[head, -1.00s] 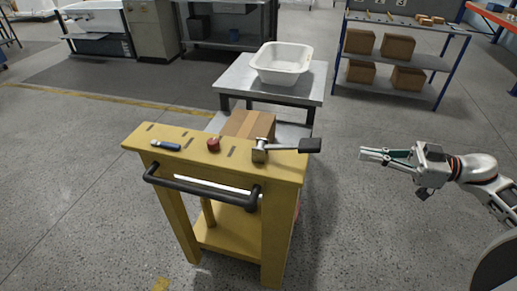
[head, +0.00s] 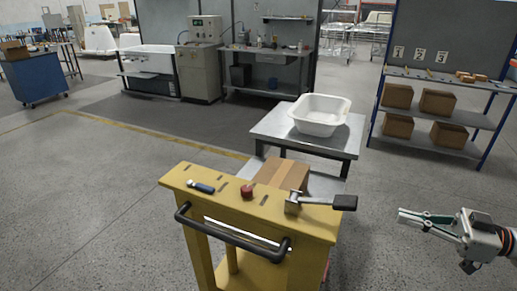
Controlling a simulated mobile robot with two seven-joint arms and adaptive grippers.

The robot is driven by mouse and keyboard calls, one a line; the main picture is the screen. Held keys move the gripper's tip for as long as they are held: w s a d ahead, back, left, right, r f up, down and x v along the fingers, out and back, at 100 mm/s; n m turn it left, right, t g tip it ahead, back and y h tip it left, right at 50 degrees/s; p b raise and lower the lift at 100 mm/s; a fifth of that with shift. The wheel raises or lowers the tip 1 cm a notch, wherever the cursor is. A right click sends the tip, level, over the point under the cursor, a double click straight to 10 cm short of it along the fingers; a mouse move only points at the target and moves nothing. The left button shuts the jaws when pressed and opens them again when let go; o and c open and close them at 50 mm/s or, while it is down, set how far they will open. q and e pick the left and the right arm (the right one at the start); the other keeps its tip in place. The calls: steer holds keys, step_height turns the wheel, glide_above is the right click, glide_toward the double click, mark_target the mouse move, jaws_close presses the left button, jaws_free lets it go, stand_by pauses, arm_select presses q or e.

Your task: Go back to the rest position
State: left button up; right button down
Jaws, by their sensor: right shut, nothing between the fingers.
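My right gripper (head: 424,217) is at the lower right of the head view, held out over open floor, to the right of the yellow cart (head: 253,210). Its fingers are shut with nothing between them, and it touches nothing. My left gripper is not in view.
A white tub shell (head: 319,114) sits on a metal table (head: 283,124) behind the cart. A cardboard box (head: 282,175) is between cart and table. A shelf rack (head: 455,113) with several boxes stands at the right. The floor at left is clear.

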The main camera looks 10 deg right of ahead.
steer(key=a+f+m+t+h, duration=0.3)
steer(key=f+m+t+h, duration=0.15)
steer(key=f, duration=0.65)
steer(key=a+f+m+t+h, duration=0.3)
steer(key=f+h, duration=0.3)
steer(key=f, duration=0.4)
steer(key=s+a+f+g+h, duration=0.1)
steer(key=s+a+f+g, duration=0.5)
steer(key=s+a+f, duration=0.3)
steer(key=a+f, duration=0.4)
steer(key=f, duration=0.1)
steer(key=shift+s+h, duration=0.2)
steer(key=shift+h, duration=0.15)
